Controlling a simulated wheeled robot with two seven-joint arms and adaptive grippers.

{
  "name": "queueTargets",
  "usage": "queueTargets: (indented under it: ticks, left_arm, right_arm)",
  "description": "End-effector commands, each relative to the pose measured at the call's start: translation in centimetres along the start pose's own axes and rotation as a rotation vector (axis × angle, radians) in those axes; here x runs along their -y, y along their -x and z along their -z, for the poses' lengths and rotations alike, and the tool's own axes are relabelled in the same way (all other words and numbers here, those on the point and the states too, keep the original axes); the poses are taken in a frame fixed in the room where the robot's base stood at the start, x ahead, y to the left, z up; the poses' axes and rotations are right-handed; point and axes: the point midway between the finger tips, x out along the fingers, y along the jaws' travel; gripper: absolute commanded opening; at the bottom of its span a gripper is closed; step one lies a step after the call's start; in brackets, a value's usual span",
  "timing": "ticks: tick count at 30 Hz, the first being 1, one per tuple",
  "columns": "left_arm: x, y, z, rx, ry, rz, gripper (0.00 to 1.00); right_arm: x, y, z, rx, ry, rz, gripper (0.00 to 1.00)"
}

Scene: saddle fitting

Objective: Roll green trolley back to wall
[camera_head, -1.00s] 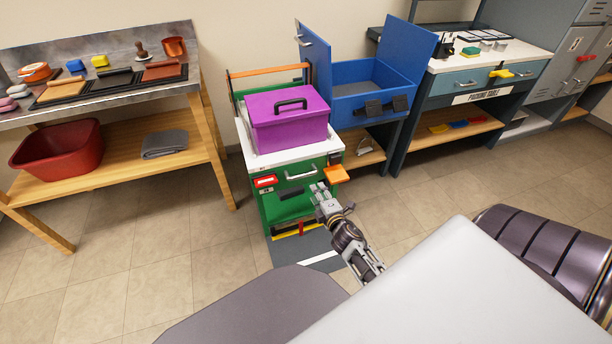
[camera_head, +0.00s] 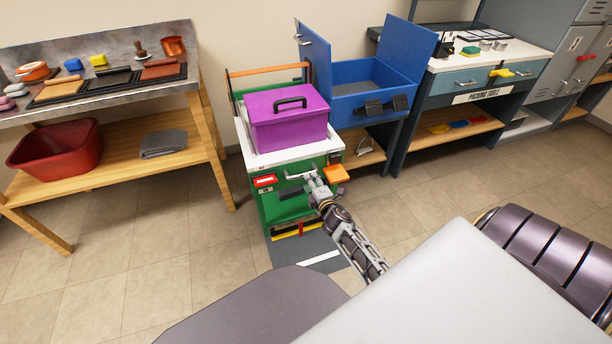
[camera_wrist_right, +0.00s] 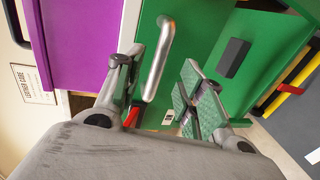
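The green trolley (camera_head: 269,207) stands between the workbench and the blue box's stand, with a white top and a purple box (camera_head: 288,128) on it. A metal handle is on its front; it shows in the right wrist view (camera_wrist_right: 159,58). My right gripper (camera_head: 303,178) is at the upper front of the trolley, level with this handle. In the right wrist view its fingers (camera_wrist_right: 160,70) are apart, with the handle bar between them. I cannot tell whether either finger touches the bar. My left gripper is not in view.
A wooden workbench (camera_head: 205,125) with a red tub (camera_head: 58,150) stands left. A blue open box (camera_head: 372,105) and the packing table (camera_head: 480,95) stand right, close to the trolley. The wall (camera_head: 240,30) is behind. A dark floor mat (camera_head: 295,252) lies in front; floor around it is clear.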

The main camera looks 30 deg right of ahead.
Motion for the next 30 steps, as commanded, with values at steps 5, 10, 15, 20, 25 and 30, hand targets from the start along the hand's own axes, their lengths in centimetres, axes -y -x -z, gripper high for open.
queueTargets:
  ticks: [5,10,15,20,25,30]
  left_arm:
    - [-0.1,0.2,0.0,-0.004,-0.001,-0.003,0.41]
    - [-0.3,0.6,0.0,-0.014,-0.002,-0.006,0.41]
    - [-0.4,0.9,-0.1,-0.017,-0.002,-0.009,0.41]
    - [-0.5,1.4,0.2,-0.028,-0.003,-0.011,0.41]
    - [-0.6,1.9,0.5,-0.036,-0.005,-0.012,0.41]
    - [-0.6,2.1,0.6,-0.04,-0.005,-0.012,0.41]
  right_arm:
    - [0.1,-1.6,0.0,0.0,0.0,0.0,0.39]
    - [0.1,-3.0,0.0,0.0,0.0,0.0,0.39]
    - [0.0,-4.5,0.0,0.0,0.0,-0.001,0.39]
    - [0.0,-5.6,0.0,0.0,0.0,-0.001,0.39]
    - [0.1,-6.4,0.0,0.0,0.0,0.001,0.39]
    - [0.0,-6.7,0.0,0.0,0.0,0.0,0.39]
